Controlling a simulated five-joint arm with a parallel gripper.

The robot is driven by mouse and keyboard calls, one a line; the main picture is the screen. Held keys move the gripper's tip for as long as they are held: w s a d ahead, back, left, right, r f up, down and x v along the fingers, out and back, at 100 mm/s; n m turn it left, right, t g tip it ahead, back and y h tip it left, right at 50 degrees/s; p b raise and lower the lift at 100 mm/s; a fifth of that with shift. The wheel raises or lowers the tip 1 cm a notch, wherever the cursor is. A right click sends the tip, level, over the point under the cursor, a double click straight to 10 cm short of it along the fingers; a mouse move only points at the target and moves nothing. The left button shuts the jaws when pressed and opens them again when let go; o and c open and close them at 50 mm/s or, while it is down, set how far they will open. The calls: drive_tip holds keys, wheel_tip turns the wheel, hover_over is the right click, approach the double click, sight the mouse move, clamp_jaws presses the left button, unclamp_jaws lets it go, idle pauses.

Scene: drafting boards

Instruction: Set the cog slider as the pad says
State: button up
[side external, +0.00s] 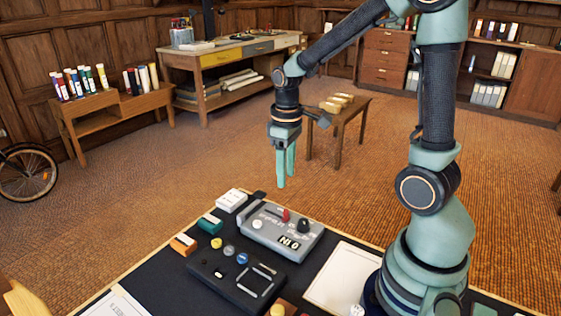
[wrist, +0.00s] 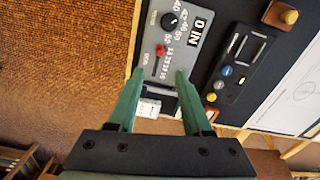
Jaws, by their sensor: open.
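A grey control box (side external: 255,237) stands on the dark board. It has a red slider handle (side external: 286,215), a black knob (side external: 304,225), a white button and a small display (side external: 290,243); its markings are too small to read surely. The red handle (wrist: 161,50) also shows in the wrist view, in a slot beside a row of numbers. I cannot make out a cog mark. A white sheet (side external: 338,275) lies right of the box; I cannot tell whether it is the pad. My gripper (side external: 285,186) is open and empty, pointing down above the box's far side, apart from it.
Teal (side external: 210,224), orange (side external: 183,244) and white (side external: 231,201) blocks sit to the left. The air around my gripper is clear.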

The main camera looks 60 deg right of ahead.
sight(286, 214)
wheel_tip(286, 214, down, 11)
idle(0.4)
clamp_jaws()
idle(1.5)
